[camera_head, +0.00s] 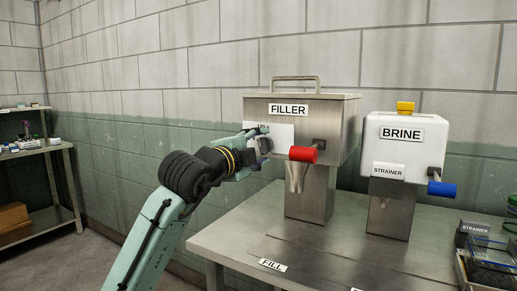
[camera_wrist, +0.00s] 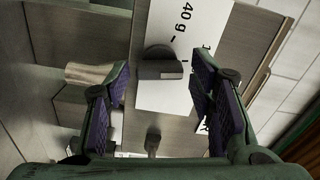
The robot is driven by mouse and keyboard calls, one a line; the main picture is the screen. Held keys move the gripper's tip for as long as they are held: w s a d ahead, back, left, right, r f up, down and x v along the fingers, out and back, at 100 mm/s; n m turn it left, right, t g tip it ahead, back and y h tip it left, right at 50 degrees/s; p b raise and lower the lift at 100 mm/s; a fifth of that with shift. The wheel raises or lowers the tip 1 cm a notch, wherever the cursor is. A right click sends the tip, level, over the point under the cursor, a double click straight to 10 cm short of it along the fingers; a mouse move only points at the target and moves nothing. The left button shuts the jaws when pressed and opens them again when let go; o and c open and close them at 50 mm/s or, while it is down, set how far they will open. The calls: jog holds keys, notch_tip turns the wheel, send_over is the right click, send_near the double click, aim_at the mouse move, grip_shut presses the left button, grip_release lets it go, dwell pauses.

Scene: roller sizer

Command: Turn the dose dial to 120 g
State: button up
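The steel filler (camera_head: 335,115) stands on the table with a white dial plate on its front, mostly covered by my gripper in the head view. In the wrist view the white plate (camera_wrist: 165,103) shows turned on its side, with "40 g" printed near the top and other marks partly cut off by a finger. The dark grey dose dial (camera_wrist: 160,68) has a raised grip bar and sits on this plate. My gripper (camera_head: 263,148) is at the filler's front. Its fingers (camera_wrist: 162,75) are spread either side of the dial, with gaps visible on both sides. The dial's exact setting cannot be read.
A red-handled lever (camera_head: 303,154) sticks out close to the right of my gripper, above the filler's spout (camera_head: 297,177). A white brine unit (camera_head: 403,145) with a blue handle stands to the right.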

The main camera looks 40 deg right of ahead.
jog(key=shift+o, duration=0.4)
jog(key=v, duration=1.2)
